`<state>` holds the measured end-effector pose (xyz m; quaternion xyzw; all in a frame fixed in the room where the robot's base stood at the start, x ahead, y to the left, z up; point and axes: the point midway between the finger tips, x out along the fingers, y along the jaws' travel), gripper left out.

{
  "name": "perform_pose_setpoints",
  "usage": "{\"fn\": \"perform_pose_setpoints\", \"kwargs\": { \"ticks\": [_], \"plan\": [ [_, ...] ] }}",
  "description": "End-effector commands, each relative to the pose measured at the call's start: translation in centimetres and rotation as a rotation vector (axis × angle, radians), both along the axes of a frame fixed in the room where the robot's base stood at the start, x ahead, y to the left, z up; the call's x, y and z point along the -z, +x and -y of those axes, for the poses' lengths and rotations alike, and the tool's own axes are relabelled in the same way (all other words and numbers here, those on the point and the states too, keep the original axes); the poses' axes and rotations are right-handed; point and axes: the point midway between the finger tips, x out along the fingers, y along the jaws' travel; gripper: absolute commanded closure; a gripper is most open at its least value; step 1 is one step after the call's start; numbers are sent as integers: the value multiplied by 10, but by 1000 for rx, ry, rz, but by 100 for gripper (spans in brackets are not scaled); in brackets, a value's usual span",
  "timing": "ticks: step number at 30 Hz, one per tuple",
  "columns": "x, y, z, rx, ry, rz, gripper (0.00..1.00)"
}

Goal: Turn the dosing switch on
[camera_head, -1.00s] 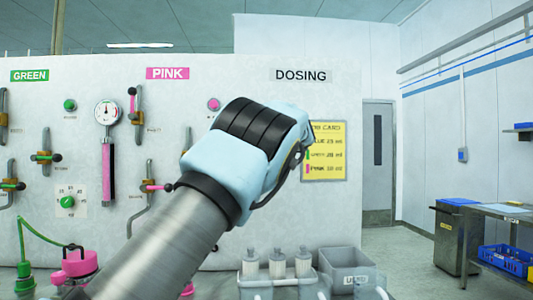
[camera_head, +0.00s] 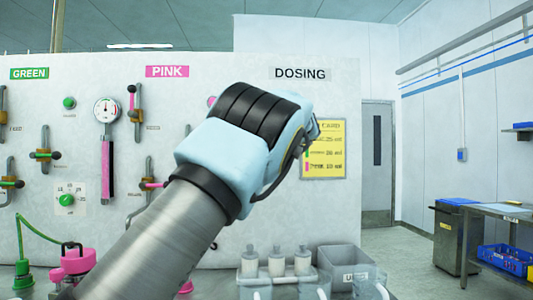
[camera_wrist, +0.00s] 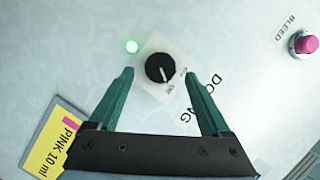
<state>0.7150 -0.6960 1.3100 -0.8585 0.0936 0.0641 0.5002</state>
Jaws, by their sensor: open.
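The dosing switch (camera_wrist: 159,69) is a round black knob with a white pointer line on a pale plate, seen in the wrist view. Small lettering at the plate's edge is too blurred to read surely. In the head view my arm hides the switch, below the DOSING sign (camera_head: 300,74).
A yellow job card (camera_head: 325,160) hangs on the panel, close to my gripper's side; it also shows in the wrist view (camera_wrist: 52,146). A pink BLEED button (camera_wrist: 306,43) is at the upper right there. White bottles (camera_head: 276,262) and a grey bin (camera_head: 342,262) stand below.

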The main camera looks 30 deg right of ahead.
Motion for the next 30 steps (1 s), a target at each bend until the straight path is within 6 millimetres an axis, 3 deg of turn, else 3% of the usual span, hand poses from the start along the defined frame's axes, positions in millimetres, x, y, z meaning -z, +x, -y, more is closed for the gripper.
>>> {"fn": "perform_pose_setpoints", "kwargs": {
  "ticks": [6, 12, 30],
  "plan": [
    [-5, -45, -3, 3, -2, 0, 18],
    [-12, -72, -6, 2, 0, 0, 18],
    [-16, -81, -8, 0, 1, 0, 18]
  ]
}}
